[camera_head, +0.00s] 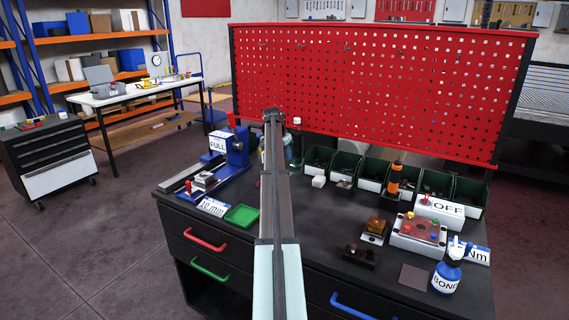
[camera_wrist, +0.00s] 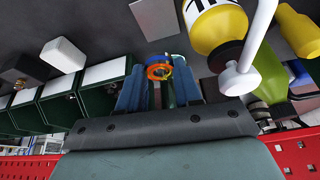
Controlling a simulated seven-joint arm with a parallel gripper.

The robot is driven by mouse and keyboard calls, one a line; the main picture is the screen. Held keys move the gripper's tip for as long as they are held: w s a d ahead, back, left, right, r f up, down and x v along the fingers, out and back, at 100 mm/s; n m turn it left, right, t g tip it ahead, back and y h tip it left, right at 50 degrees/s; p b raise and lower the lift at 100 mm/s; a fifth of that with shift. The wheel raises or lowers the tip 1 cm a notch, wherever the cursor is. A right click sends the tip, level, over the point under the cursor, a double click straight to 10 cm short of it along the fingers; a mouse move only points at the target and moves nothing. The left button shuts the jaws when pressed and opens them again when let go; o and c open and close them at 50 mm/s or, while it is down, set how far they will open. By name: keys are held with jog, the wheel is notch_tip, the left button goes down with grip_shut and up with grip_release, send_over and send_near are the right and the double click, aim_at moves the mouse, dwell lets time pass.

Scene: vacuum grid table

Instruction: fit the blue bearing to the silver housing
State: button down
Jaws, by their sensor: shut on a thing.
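In the wrist view, my gripper (camera_wrist: 158,88) is shut on a small ring-shaped piece, which I take for the blue bearing (camera_wrist: 158,71). It shows blue at its top and an orange and yellow rim, held between the two blue fingers. In the head view my own arm hides the gripper and the bearing, near the back of the table. A small silver-grey block (camera_head: 203,179) sits on the base of the blue press at the table's left. It may be the silver housing, but it is too small to be sure.
The blue press (camera_head: 236,147) stands at the left, with a green tray (camera_head: 242,215) in front. Green bins (camera_head: 372,174) line the back before the red pegboard (camera_head: 375,90). A fixture with coloured knobs (camera_head: 418,230) and a blue bottle (camera_head: 446,275) are at the right.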

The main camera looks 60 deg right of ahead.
jog(key=shift+r, duration=0.6)
jog(key=shift+s+a+r, duration=0.1)
jog(key=shift+a+r, duration=0.1)
jog(key=shift+r, duration=0.05)
jog(key=a+r+n+t, duration=0.1)
jog(key=a+n+t, duration=0.1)
jog(key=a+n, duration=0.45)
jog(key=w+a+n+t+y, duration=0.1)
jog(key=w+a+n, duration=0.2)
jog(key=w+a, duration=0.3)
jog(key=w+a+n+t, duration=0.1)
jog(key=w+a+n, duration=0.1)
jog(key=w+a, duration=0.4)
jog(key=w+a+n+y, duration=0.1)
jog(key=w+a+n, duration=0.2)
jog(key=w+a, duration=0.4)
jog(key=shift+w+a+r+n+t+y, duration=0.1)
jog(key=shift+w+n+t+y, duration=0.1)
jog(key=shift+w, duration=1)
jog(key=shift+w+n+t+y, duration=0.1)
jog(key=shift+w+n+t, duration=0.1)
jog(key=shift+w, duration=0.95)
jog(key=shift+f, duration=1.9)
jog(key=shift+f, duration=0.65)
